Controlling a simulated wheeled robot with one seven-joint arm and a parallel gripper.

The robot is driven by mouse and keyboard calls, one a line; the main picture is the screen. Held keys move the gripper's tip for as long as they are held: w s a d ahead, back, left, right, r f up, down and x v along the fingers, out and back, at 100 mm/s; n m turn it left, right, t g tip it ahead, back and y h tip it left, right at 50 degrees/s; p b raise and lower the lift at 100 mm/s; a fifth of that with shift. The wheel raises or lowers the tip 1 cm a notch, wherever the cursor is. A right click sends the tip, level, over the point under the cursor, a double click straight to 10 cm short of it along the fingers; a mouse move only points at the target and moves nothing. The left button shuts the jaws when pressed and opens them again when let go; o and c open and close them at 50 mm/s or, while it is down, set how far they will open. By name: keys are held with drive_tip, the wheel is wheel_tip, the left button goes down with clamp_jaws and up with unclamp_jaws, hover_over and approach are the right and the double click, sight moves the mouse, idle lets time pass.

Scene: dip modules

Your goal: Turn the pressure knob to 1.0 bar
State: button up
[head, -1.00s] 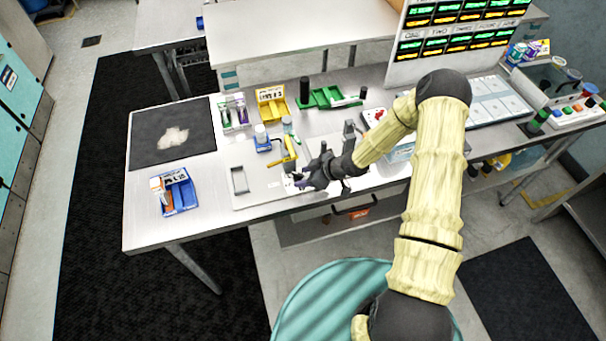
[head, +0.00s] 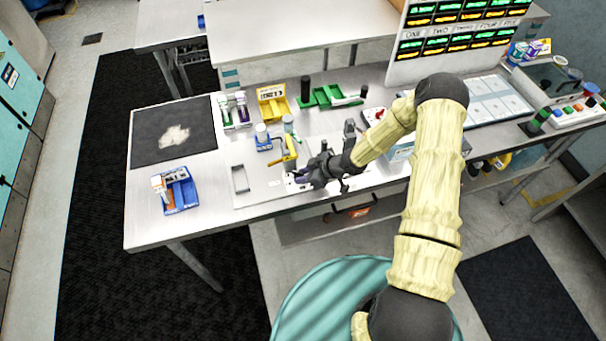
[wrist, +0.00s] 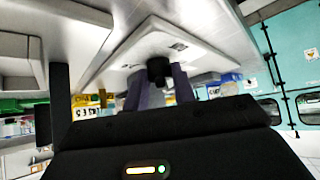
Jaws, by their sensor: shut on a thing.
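My gripper (head: 300,178) is low over the pale plate (head: 254,196) near the table's front edge. In the wrist view its two purple-grey fingers (wrist: 159,88) are shut on a small black knob (wrist: 158,68), one finger on each side. The knob stands on a white panel (wrist: 160,42) with small dark markings. The markings are too small to read, so the knob's setting cannot be told. In the head view my gripper and wrist hide the knob.
A yellow lever-like piece (head: 290,152) stands just behind my gripper. A blue holder (head: 182,193) stands at the left, with bare table between. A yellow box (head: 272,103) and green tray (head: 325,97) are farther back.

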drive_tip(key=shift+n, duration=0.3)
drive_tip(key=o, duration=1)
drive_tip(key=b+v, duration=0.1)
drive_tip(key=v, duration=1.6)
drive_tip(key=shift+d, duration=0.2)
drive_tip(key=shift+w+r, duration=0.15)
